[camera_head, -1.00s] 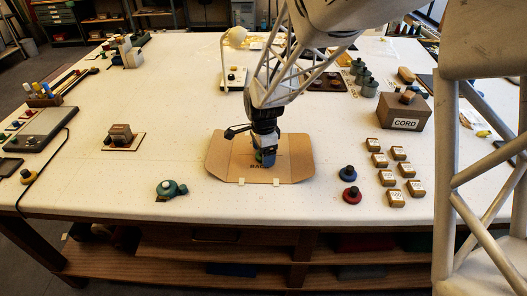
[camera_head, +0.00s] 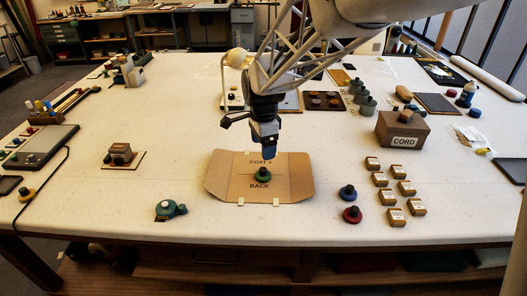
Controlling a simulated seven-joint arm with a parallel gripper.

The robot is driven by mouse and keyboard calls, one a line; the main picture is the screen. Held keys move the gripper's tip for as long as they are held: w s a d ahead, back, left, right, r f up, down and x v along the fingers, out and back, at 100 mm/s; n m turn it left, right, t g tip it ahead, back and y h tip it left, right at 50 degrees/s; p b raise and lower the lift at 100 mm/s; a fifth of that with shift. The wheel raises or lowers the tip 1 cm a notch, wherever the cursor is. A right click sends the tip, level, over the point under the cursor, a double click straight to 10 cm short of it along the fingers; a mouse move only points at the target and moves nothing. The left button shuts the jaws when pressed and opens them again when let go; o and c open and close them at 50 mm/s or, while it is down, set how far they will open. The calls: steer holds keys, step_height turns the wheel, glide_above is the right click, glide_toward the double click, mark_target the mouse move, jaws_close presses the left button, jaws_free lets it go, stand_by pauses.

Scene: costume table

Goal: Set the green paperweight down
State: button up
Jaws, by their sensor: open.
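The green paperweight (camera_head: 263,174), a round disc with a dark knob, stands upright on the brown card pattern piece (camera_head: 297,188). It sits between the printed words "COAT 2" and "BACK", near the middle of the card. My gripper (camera_head: 268,155) is just above and slightly behind the paperweight in the picture. It is open and appears clear of the knob. The fingertips are small and partly dark in this view.
A blue paperweight (camera_head: 347,192) and a red paperweight (camera_head: 352,215) stand right of the card. Several small labelled boxes (camera_head: 388,181) and a CORD box (camera_head: 403,128) lie further right. A green tape measure-like object (camera_head: 170,209) is at front left. Bare table surrounds the card's left side.

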steer(key=shift+r, duration=0.9)
steer(key=shift+d, duration=0.1)
steer(key=s+d+r+n+t, duration=0.1)
steer(key=s+d+r+n, duration=0.25)
steer(key=s+d, duration=0.3)
steer(key=s+d+r+n, duration=0.35)
steer(key=s+d, duration=0.25)
steer(key=s, duration=0.2)
steer(key=s+d+n, duration=0.3)
steer(key=s+d, duration=0.1)
steer(key=s, duration=0.4)
steer(key=s+d+n+t, duration=0.1)
steer(key=s+d+n, duration=0.2)
steer(key=s, duration=0.5)
steer(key=shift+d+f+t, duration=0.25)
steer(key=shift+d+t, duration=0.05)
steer(key=shift+d, duration=0.05)
